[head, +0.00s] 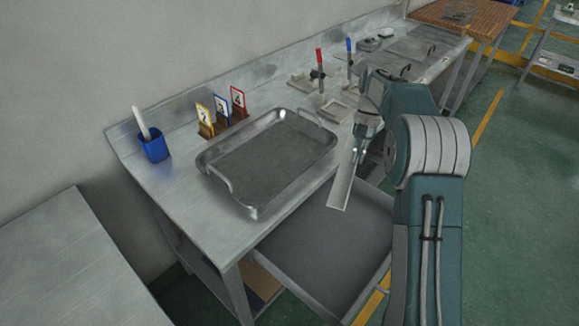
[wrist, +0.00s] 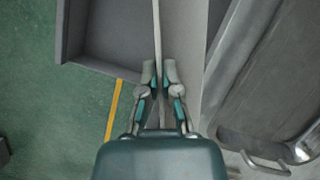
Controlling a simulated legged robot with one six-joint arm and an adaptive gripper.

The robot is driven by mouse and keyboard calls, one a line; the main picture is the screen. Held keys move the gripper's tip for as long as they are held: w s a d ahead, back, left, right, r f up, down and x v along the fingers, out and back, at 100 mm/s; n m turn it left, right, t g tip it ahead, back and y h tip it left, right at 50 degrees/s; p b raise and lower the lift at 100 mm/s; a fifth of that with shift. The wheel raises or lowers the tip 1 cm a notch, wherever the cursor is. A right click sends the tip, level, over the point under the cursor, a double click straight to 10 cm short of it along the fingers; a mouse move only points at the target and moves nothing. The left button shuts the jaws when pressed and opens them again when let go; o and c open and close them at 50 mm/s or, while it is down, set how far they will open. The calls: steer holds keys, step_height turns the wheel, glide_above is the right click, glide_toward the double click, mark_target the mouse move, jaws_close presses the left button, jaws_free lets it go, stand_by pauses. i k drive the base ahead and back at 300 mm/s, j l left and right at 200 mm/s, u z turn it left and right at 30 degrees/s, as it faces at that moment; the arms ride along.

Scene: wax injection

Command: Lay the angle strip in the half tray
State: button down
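The angle strip (head: 345,183) is a long, thin, pale metal piece. My gripper (head: 361,136) is shut on it near one end, and the strip hangs tilted downward from the fingers. In the wrist view the fingers (wrist: 159,75) pinch the strip (wrist: 157,35) from both sides. The half tray (head: 268,162) is a shallow metal tray with a raised rim and two handles, and looks empty. It lies on the steel bench, left of my gripper in the head view. Part of the tray (wrist: 250,90) shows at the right of the wrist view. The strip is apart from the tray.
An open grey drawer (head: 325,240) juts out under the bench, below the strip. A blue cup (head: 154,149) and numbered cards (head: 222,108) stand behind the tray. Red-handled (head: 319,62) and blue-handled (head: 349,55) clamps stand farther along the bench.

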mark_target(270, 157)
steer(key=l+u, duration=0.25)
steer(key=l, duration=0.2)
steer(key=l+u, duration=0.25)
steer(key=l, duration=0.15)
steer(key=k+l+u, duration=0.2)
steer(key=l, duration=0.2)
steer(key=k+l+u, duration=0.1)
steer(key=l+u, duration=0.15)
steer(key=l, duration=0.2)
steer(key=i+l+u, duration=0.15)
steer(key=l+u, duration=0.15)
steer(key=l, duration=0.15)
steer(key=i+l+u, duration=0.25)
steer(key=l, duration=0.25)
steer(key=l+u, duration=0.3)
steer(key=l, duration=0.2)
steer(key=i+l+u, duration=0.65)
